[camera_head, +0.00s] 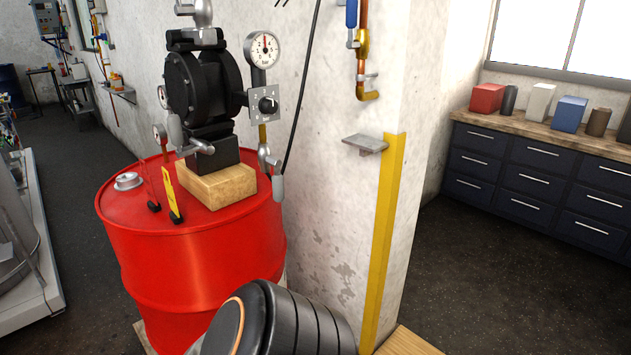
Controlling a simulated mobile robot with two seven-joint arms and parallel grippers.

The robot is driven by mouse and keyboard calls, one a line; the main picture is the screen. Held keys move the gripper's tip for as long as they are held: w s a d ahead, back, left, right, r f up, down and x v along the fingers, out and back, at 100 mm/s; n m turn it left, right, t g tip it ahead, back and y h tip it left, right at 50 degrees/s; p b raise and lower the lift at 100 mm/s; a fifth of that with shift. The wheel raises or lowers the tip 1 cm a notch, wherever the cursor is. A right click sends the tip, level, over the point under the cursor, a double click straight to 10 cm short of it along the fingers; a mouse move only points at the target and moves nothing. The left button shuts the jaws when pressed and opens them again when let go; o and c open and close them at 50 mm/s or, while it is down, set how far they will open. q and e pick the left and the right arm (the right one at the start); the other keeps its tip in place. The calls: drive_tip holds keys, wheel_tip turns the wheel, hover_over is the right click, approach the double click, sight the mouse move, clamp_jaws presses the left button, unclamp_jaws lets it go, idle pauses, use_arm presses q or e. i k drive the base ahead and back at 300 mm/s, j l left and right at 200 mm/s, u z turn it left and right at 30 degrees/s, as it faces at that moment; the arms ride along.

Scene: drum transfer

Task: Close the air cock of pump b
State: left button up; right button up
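A black round diaphragm pump (204,85) stands on a wooden block (217,185) on top of a red drum (190,265). I see no letter on it, so I cannot tell whether it is pump b. A pressure gauge (263,48) and a small panel with a black knob (266,104) are at its right side. A valve with a grey handle (277,186) hangs below the panel. A valve with a blue handle (351,13) is on the copper wall pipe, cut by the top edge. I cannot tell which is the air cock. Neither gripper is in view.
A black ribbed arm part of mine fills the bottom middle, in front of the drum. A small wall shelf (366,143) sticks out beside the yellow corner strip (386,235). A yellow tag (171,192) stands on the drum. The dark floor (490,265) at right is clear.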

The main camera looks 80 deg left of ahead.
sight(278, 187)
drive_tip(key=u, duration=2.75)
